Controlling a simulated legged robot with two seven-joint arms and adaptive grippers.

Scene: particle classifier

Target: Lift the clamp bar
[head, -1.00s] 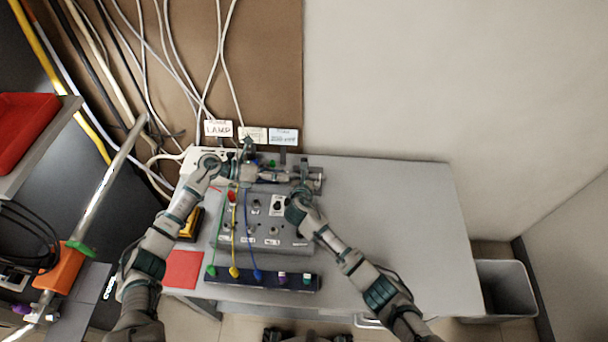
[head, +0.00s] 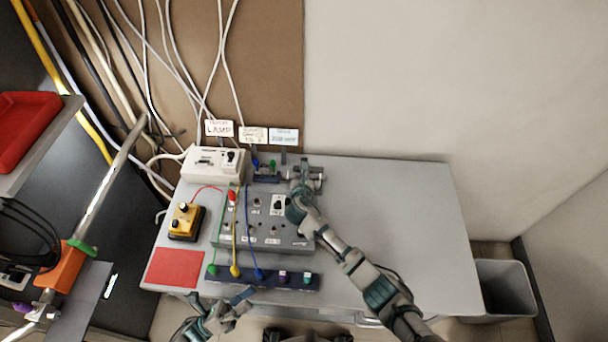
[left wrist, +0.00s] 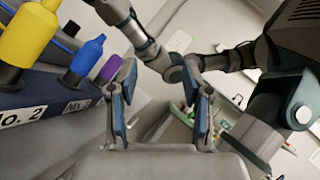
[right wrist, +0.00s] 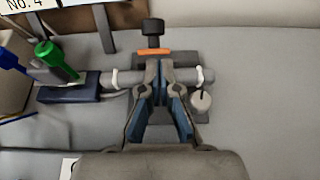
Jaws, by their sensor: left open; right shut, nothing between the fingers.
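The clamp is at the back of the table, with a grey horizontal bar (right wrist: 122,79), a black knob (right wrist: 153,27) and an orange collar (right wrist: 152,52) in the right wrist view. In the head view the bar (head: 317,174) is partly covered by my right gripper (head: 300,180). That gripper (right wrist: 163,68) is shut, empty, with its fingertips at the bar's middle. I cannot tell whether they touch it. My left gripper (head: 245,297) is open and empty at the table's front edge. It also shows in the left wrist view (left wrist: 160,72), close to the plug strip.
A grey panel (head: 262,240) with green, yellow and blue leads stands mid-table. The dark plug strip (head: 222,273) lies in front. A yellow box (head: 186,219), red mat (head: 174,268) and white power box (head: 215,166) are at left. The table's right side (head: 410,230) is clear.

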